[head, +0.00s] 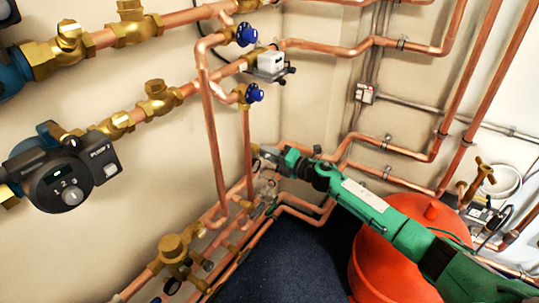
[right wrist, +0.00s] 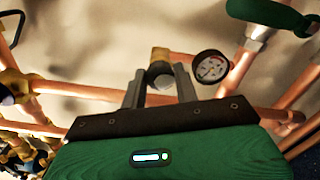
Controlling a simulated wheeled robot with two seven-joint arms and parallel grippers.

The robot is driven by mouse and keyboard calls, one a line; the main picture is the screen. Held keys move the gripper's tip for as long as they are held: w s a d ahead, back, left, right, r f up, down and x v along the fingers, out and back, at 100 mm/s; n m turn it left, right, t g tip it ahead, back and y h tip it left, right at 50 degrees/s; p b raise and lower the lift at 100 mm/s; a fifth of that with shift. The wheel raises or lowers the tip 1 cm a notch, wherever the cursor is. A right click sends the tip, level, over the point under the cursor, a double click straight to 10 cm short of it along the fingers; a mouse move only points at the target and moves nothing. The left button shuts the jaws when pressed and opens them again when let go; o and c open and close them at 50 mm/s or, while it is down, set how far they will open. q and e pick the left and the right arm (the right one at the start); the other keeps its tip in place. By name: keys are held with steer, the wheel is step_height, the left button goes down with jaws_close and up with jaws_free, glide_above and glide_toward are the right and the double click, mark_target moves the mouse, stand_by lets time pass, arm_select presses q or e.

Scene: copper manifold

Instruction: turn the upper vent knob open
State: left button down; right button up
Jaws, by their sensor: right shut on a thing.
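My right gripper (head: 259,150) reaches in from the right on the green arm, at the copper pipes by the wall. In the right wrist view its two grey fingers (right wrist: 160,85) are shut on a small greyish knob (right wrist: 162,72) on a brass fitting (right wrist: 160,53). I take this to be the vent knob; a second vent knob for comparison is not clear. In the head view the knob is too small and too covered by the gripper to make out. My left gripper is not in view.
A white round gauge (right wrist: 211,67) sits just right of the fingers. A green lever (right wrist: 272,14) is at top right. Blue knobs (head: 254,93) and a black pump (head: 62,180) are on the left pipework. A red vessel (head: 385,265) stands below my right arm.

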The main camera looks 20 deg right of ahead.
steer(key=shift+f, duration=0.1)
steer(key=o, duration=1)
steer(key=shift+c, duration=0.2)
steer(key=shift+s, duration=0.1)
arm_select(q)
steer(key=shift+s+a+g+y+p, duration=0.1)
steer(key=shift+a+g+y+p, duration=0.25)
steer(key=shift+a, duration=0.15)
arm_select(e)
steer(key=v, duration=1.3)
steer(key=shift+s+d, duration=0.25)
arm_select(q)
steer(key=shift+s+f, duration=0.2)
